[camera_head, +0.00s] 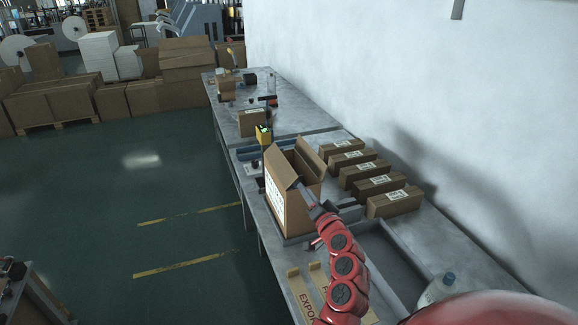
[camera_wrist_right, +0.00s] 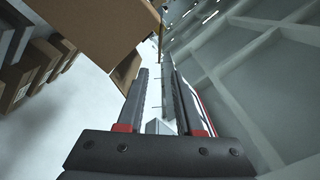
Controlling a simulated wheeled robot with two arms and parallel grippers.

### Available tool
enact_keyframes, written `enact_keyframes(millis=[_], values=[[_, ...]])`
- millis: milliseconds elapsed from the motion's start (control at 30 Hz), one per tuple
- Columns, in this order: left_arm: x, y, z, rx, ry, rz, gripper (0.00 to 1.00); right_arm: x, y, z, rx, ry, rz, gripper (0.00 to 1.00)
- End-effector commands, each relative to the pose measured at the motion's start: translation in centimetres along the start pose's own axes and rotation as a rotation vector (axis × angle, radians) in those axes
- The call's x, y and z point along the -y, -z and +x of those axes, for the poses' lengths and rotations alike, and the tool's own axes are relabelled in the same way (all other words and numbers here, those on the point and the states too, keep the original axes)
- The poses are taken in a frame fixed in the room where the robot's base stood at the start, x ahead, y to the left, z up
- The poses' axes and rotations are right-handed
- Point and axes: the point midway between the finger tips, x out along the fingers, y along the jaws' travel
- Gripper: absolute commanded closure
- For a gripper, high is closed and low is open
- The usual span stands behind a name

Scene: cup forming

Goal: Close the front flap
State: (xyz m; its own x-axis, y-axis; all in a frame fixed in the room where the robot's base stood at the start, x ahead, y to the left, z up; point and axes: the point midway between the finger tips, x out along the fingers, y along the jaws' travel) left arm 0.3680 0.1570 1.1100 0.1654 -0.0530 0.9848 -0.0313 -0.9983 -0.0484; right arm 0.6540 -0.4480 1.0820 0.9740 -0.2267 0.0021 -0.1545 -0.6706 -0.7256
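An open brown cardboard box (camera_head: 296,214) stands upright on the grey workbench, with a printed label on its left side. One flap (camera_head: 281,166) stands up at its left and another flap (camera_head: 312,154) leans outward at its right. My right gripper (camera_head: 299,187) is at the box's near side, by the top edge; whether it touches the box I cannot tell. In the right wrist view its two fingers (camera_wrist_right: 161,85) are apart with nothing clearly held between them. Brown cardboard (camera_wrist_right: 95,25) fills the upper left there, with a smaller piece (camera_wrist_right: 126,70) beside the left fingertip. My left gripper is out of view.
Several closed brown cartons (camera_head: 372,184) stand in a row right of the box, near the wall. A grey tray (camera_head: 385,257) lies nearer, with a bottle (camera_head: 436,291) beside it. A yellow device (camera_head: 263,134) stands behind the box. Open floor lies left.

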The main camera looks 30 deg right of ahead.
Motion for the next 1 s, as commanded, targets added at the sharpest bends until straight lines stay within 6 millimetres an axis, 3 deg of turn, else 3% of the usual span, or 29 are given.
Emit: enact_keyframes(millis=[600,1000], values=[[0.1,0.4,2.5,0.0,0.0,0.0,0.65,0.0,0.1,9.4,0.001,-0.003,-0.004,0.65],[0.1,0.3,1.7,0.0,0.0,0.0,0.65,-0.1,-0.2,14.1,0.002,0.002,-0.004,0.65]])
